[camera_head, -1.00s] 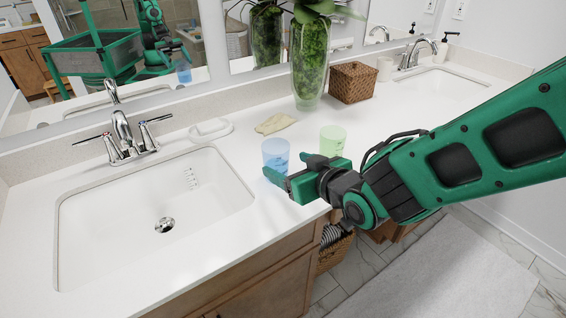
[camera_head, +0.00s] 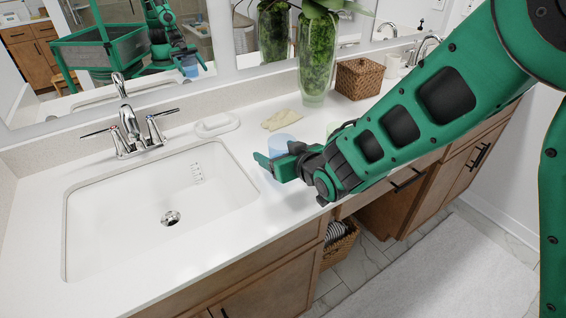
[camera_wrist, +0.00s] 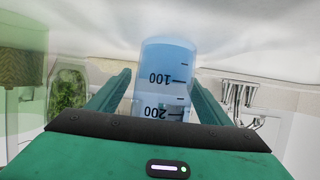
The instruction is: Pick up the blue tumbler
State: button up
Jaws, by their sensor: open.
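The blue tumbler (camera_head: 281,144) stands on the white counter to the right of the left sink, partly hidden behind my gripper in the head view. In the wrist view the translucent blue tumbler (camera_wrist: 164,75), with dark measuring marks, shows between my two fingers. My gripper (camera_head: 268,167) is open, its green fingers reaching to either side of the tumbler.
A green tumbler (camera_head: 333,128) stands close by on the right, mostly hidden by my arm. A folded yellowish cloth (camera_head: 282,120), a white soap dish (camera_head: 217,125), a plant vase (camera_head: 314,70) and a wicker box (camera_head: 359,79) lie behind. The sink basin (camera_head: 150,210) is at left.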

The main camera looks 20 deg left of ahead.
jog(key=shift+w+a+f, duration=0.1)
jog(key=shift+w+a, duration=0.1)
jog(key=shift+a, duration=0.05)
jog(key=c, duration=1.2)
jog(key=shift+r, duration=0.2)
jog(key=shift+r, duration=1.35)
jog(key=shift+s+a+r, duration=0.65)
jog(key=shift+s+r, duration=0.65)
jog(key=shift+s, duration=0.5)
jog(key=shift+s+a+r, duration=0.7)
jog(key=shift+s+r, duration=0.65)
jog(key=shift+s, duration=0.4)
jog(key=shift+s+a+r, duration=0.65)
jog(key=shift+s+r, duration=0.65)
jog(key=shift+s, duration=0.5)
